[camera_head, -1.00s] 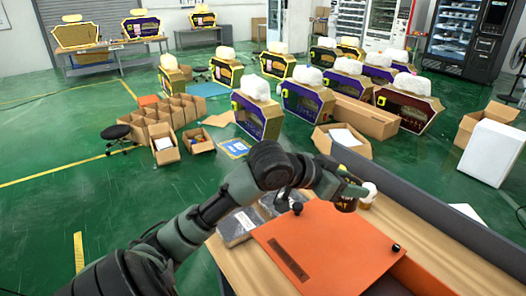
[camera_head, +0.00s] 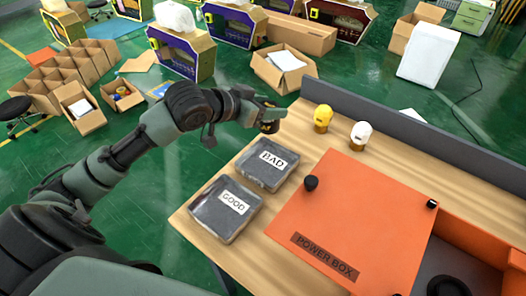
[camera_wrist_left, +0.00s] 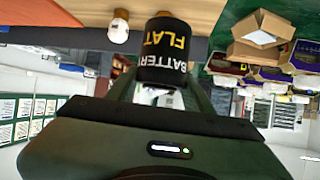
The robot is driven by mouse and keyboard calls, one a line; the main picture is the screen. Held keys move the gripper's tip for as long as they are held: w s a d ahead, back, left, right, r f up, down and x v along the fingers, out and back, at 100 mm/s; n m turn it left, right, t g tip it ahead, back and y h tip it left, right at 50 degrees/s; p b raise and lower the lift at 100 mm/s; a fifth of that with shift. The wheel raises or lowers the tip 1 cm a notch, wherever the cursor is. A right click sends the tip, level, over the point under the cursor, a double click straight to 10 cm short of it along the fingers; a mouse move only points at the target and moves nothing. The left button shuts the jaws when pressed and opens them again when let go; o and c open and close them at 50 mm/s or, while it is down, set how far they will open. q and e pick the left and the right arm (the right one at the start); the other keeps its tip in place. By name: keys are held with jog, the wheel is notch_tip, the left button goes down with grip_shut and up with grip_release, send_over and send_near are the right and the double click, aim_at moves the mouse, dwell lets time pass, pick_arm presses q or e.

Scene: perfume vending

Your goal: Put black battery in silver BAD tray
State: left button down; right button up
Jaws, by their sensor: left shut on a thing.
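The black battery (camera_head: 269,127) is held by my left gripper (camera_head: 270,114) beyond the silver BAD tray (camera_head: 257,181), and appears above the table's far left edge. In the left wrist view the battery (camera_wrist_left: 163,52) shows yellow and white lettering reading "FLAT" and "BATTER". My left gripper (camera_wrist_left: 163,76) is shut on it there. The BAD tray lies on the wooden table, with a white BAD label, and looks empty. A similar GOOD tray (camera_head: 216,228) lies just in front of it. My right gripper is not in view.
An orange power box (camera_head: 350,215) with black knobs fills the table's middle. A yellow bulb (camera_head: 323,115) and a white bulb (camera_head: 360,133) stand behind it. A grey wall (camera_head: 420,142) runs along the back edge. Cardboard boxes stand on the green floor beyond.

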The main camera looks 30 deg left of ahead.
pick_arm(q)
notch_tip(320, 180, down, 15)
jog(key=shift+f+p, duration=0.1)
jog(key=shift+p, duration=0.4)
jog(key=shift+f, duration=0.35)
jog(key=c, duration=0.6)
grip_release()
jog(key=shift+f, duration=0.2)
